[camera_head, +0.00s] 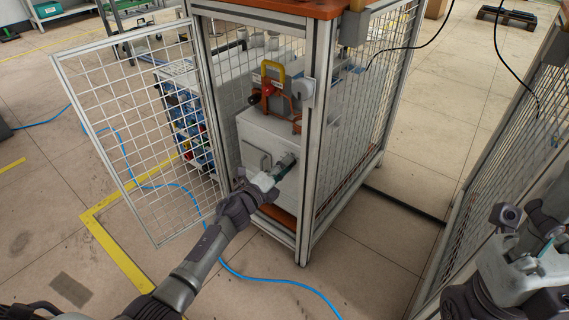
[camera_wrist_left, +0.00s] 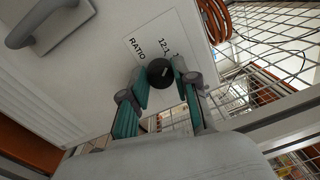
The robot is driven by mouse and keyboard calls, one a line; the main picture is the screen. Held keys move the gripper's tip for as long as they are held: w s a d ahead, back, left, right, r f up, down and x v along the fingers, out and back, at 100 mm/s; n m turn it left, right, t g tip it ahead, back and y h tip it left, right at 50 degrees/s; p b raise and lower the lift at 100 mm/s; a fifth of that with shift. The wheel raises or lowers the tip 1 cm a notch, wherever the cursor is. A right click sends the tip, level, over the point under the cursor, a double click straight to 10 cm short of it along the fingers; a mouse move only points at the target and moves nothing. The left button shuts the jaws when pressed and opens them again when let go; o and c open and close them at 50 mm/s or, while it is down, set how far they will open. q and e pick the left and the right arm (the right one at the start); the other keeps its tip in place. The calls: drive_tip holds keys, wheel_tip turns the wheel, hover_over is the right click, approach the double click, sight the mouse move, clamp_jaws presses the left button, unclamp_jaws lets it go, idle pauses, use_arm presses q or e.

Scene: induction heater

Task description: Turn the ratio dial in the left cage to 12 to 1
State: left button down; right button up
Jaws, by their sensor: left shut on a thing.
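The black round ratio dial (camera_wrist_left: 160,73) sits on the white front panel of the heater unit (camera_head: 270,140) inside the left cage. My left gripper (camera_wrist_left: 159,76) is shut on the dial, one teal-padded finger on each side. In the left wrist view, the printed label (camera_wrist_left: 148,42) beside the dial reads RATIO and 12:1, and another marking is partly hidden. A small pale mark shows on the dial, but I cannot tell its exact setting. In the head view, my left gripper (camera_head: 286,166) reaches through the open cage door and hides the dial.
The mesh door (camera_head: 140,130) stands open to the left. The cage's front post (camera_head: 313,130) is close to the right of my left gripper. A grey handle (camera_wrist_left: 40,22) is on the panel. A blue hose (camera_head: 260,278) lies on the floor. Another cage is at right.

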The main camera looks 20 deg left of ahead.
use_arm(q)
drive_tip(key=shift+a+n, duration=0.1)
drive_tip(key=shift+n, duration=0.6)
drive_tip(key=c, duration=0.9)
unclamp_jaws()
drive_tip(key=shift+o, duration=0.2)
drive_tip(key=shift+f, duration=0.1)
drive_tip(key=v, duration=1.2)
